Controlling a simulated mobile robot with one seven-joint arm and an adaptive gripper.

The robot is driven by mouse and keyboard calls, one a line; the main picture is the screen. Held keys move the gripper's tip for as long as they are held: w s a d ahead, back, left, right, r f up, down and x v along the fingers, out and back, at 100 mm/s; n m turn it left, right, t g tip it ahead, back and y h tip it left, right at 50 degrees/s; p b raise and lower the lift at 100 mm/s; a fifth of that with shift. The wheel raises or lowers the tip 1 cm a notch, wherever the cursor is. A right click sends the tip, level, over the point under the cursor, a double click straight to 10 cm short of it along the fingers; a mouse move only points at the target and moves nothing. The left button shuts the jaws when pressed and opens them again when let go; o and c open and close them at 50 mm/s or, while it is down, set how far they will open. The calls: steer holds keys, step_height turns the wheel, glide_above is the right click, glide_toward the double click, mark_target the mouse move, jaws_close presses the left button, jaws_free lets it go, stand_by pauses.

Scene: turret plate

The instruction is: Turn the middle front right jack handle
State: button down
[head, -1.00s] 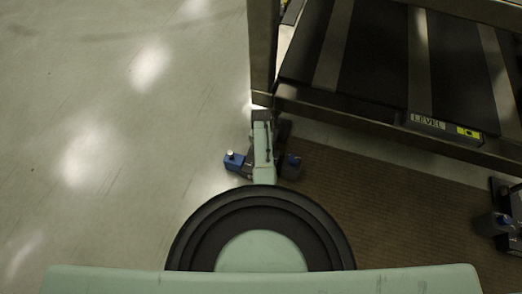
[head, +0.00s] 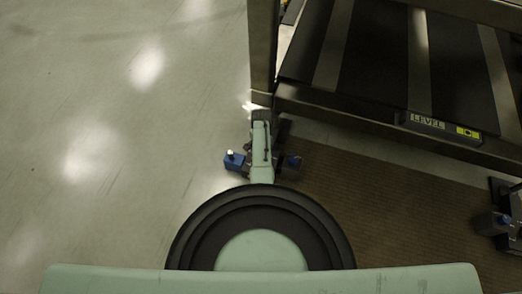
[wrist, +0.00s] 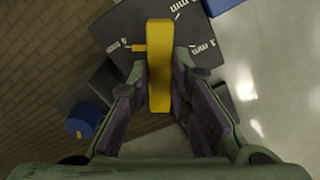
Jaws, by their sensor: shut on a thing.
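A yellow jack handle (wrist: 159,85) stands upright in the wrist view, with a short yellow pin on its left side. My gripper (wrist: 161,68) is shut on this handle, one finger on each side. Under it is the dark jack (wrist: 196,52) with white "1 mm" marks. A blue knob (wrist: 84,121) shows at its lower left. In the head view, blue jack parts show left (head: 235,161) and right (head: 292,161) of my green arm, at the foot of a frame post. There the arm hides the handle and my fingertips.
A metal frame (head: 380,126) with a dark, striped plate stands at the upper right, carrying a level (head: 440,125). Another jack (head: 494,223) is at the right edge. Brown ribbed matting (head: 400,205) lies under the frame; pale floor (head: 90,110) is open at left.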

steer(key=c, duration=1.5)
jaws_free()
steer(key=shift+r, duration=0.1)
step_height(320, 180, up, 12)
steer(key=shift+f, duration=0.1)
